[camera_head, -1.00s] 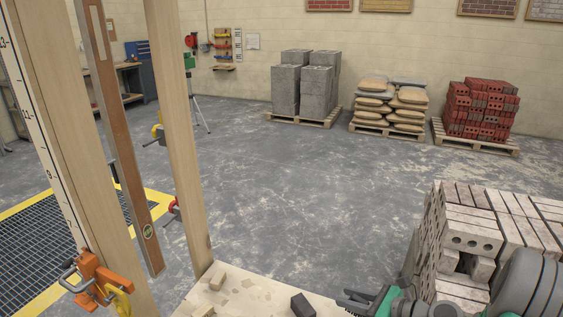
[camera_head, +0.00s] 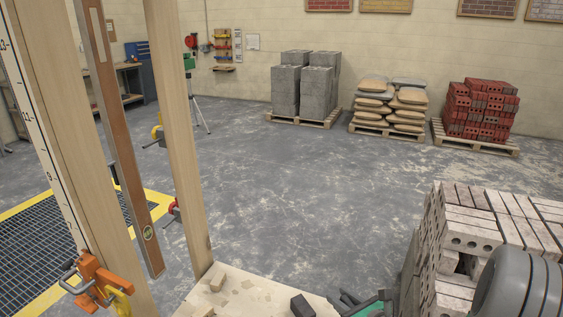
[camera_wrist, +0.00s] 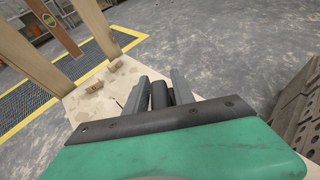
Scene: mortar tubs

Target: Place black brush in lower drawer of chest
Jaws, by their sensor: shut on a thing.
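My gripper (camera_head: 352,300) is at the bottom edge of the head view, right of the board's dark block. In the wrist view its two grey fingers (camera_wrist: 158,92) are closed around a dark, rounded thing (camera_wrist: 158,97), which looks like part of the black brush. Most of that thing is hidden by the gripper body.
Upright timbers (camera_head: 178,130) stand at left. A brick stack (camera_head: 470,235) stands close at right. The middle floor is open.

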